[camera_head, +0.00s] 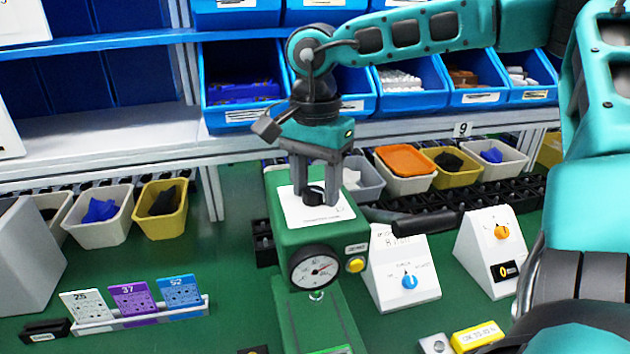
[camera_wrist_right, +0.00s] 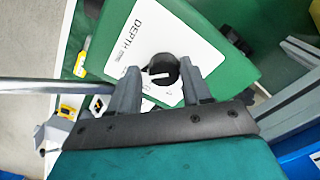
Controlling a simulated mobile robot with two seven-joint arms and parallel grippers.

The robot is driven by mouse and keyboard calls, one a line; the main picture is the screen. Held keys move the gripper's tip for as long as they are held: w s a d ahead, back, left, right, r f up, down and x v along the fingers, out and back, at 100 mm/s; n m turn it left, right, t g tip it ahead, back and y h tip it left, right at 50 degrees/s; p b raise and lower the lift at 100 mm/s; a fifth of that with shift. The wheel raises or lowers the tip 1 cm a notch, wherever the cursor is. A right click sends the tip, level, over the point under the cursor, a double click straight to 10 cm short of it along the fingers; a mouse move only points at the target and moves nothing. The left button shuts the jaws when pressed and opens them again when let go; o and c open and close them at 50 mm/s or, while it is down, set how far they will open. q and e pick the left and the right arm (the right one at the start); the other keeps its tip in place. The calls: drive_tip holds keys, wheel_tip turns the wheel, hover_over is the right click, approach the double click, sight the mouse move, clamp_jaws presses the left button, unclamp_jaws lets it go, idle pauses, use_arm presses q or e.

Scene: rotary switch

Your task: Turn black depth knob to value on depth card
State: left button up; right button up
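The black depth knob (camera_head: 314,194) sits on a white plate on top of the green machine (camera_head: 290,243). The wrist view shows the knob (camera_wrist_right: 162,70) beside the printed word DEPTH, with a light pointer mark on it. My right gripper (camera_head: 316,190) points down over the knob with one finger on each side. In the wrist view a gap shows between the left finger and the knob, so the fingers look open around it. White, purple and blue number cards (camera_head: 134,300) reading 25, 37 and 52 stand in a holder; which is the depth card is too small to read. My left gripper is out of view.
White boxes with a blue knob (camera_head: 409,282) and an orange knob (camera_head: 502,232) stand to the right. Bins line the shelf behind.

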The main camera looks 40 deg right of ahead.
drive_tip(key=shift+w+r, duration=0.1)
drive_tip(key=shift+w, duration=0.1)
drive_tip(key=c, duration=0.3)
drive_tip(key=shift+n, duration=0.3)
drive_tip(key=shift+w+n+b, duration=0.1)
drive_tip(key=shift+n+b, duration=0.3)
drive_tip(key=shift+n, duration=0.5)
drive_tip(key=n, duration=0.4)
drive_tip(key=shift+r, duration=0.1)
drive_tip(key=shift+n+b, duration=0.3)
drive_tip(key=shift+n, duration=1)
